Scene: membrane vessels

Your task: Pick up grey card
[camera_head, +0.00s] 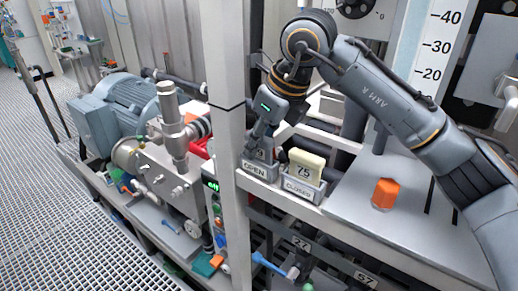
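A grey card (262,155) with a partly visible dark mark stands in the grey holder labelled OPEN (255,169). Only part of the card shows, since my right gripper covers its top. My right gripper (260,143) points down from above, right over the OPEN holder, with its fingertips at the card's upper part. I cannot tell whether the fingers are closed on the card or only around or beside it. My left gripper is not in view.
A cream card (306,163) marked 75 stands in the CLOSED holder (301,187) to the right. A white post (229,120) rises just left of the OPEN holder. An orange block (385,193) sits on the grey plate (400,225). Pump machinery (130,105) fills the left.

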